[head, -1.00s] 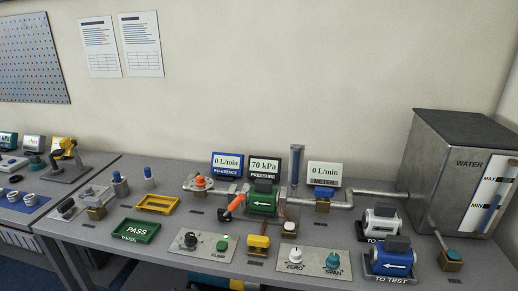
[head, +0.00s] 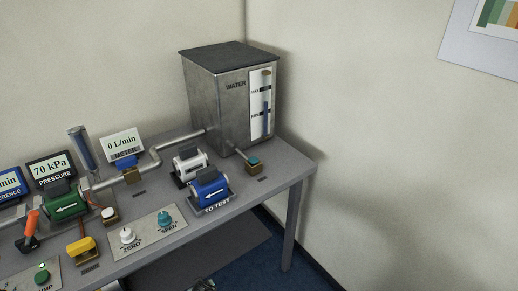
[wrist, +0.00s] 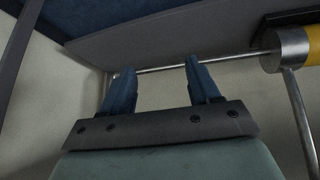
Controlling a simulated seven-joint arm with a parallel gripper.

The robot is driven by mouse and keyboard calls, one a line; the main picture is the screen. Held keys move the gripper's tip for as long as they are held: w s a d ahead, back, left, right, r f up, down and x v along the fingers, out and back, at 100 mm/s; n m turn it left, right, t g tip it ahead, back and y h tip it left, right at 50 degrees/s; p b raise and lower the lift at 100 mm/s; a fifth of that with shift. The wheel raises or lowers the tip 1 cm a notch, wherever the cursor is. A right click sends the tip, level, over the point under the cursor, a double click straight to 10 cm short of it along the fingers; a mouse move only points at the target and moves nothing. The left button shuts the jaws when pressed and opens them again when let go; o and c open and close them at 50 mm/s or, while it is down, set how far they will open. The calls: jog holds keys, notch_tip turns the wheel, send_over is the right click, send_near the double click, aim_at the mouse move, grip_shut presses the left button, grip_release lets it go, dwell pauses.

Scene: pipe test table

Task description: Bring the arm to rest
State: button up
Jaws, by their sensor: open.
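My gripper (wrist: 159,68) shows in the wrist view with two blue fingers spread apart and nothing between them. A thin metal rod (wrist: 235,57) runs behind the fingertips; I cannot tell how far off it is. In the head view my gripper cannot be made out. The test table (head: 140,265) fills the lower left there.
The water tank (head: 218,105) stands at the table's back right corner. The pressure display (head: 52,168) reads 70 kPa and the meter display (head: 122,144) 0 L/min. A yellow cylinder (wrist: 312,47) shows at the right of the wrist view. Floor right of the table is clear.

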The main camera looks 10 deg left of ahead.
jog(key=s+d+f+m+g+h, duration=0.1)
jog(key=d+f+m+g+h, duration=0.15)
jog(key=d, duration=1.25)
jog(key=d+f+m+g+h, duration=0.1)
jog(key=d+f+g+h, duration=0.2)
jog(key=d, duration=1.1)
jog(key=s+d+m+g+y, duration=0.2)
jog(key=s+d+m+g, duration=0.2)
jog(key=s+d, duration=1.4)
jog(key=shift+s+d+r+g, duration=0.15)
jog(key=shift+s+d+g, duration=0.1)
jog(key=shift+s+g, duration=1.05)
jog(key=shift+w+g, duration=0.25)
